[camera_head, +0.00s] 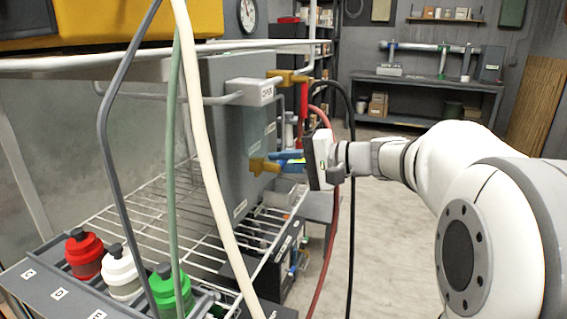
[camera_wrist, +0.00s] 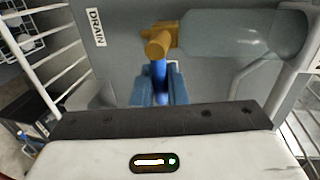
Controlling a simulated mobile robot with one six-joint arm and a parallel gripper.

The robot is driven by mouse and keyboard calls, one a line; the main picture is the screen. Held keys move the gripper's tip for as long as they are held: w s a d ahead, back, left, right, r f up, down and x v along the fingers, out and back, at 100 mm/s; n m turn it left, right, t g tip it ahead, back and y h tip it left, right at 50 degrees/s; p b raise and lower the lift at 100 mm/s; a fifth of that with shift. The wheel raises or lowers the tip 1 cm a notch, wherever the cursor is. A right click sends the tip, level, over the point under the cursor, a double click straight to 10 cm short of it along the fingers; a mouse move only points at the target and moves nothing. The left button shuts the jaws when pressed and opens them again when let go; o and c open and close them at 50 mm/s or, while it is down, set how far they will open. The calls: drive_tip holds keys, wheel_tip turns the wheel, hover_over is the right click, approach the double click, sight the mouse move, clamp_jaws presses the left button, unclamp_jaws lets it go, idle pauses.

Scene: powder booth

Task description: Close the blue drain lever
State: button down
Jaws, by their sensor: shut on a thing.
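The blue drain lever (camera_wrist: 159,73) sticks out from a brass valve (camera_wrist: 160,40) on the grey cabinet, beside a "DRAIN" label (camera_wrist: 95,27). In the wrist view it points from the valve toward my gripper. My gripper (camera_wrist: 160,88) is shut on the lever, with a blue finger on each side of it. In the head view my gripper (camera_head: 292,160) reaches the valve (camera_head: 262,166) from the right. The lever's outer end is hidden between the fingers and behind the gripper body.
The grey cabinet (camera_head: 222,130) stands on a wire rack (camera_head: 130,215). A red hose (camera_head: 336,215) and a black hose (camera_head: 351,240) hang near my gripper. Red, white and green bottles (camera_head: 122,275) stand at the front left. The floor at the right is clear.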

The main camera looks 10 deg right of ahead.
drive_tip(key=c, duration=1.6)
unclamp_jaws()
drive_tip(key=shift+o, duration=0.2)
drive_tip(key=v, duration=0.7)
drive_tip(key=shift+s+d+p, duration=0.15)
drive_tip(key=shift+d+p, duration=0.15)
drive_tip(key=shift+d, duration=0.05)
drive_tip(key=shift+r, duration=0.15)
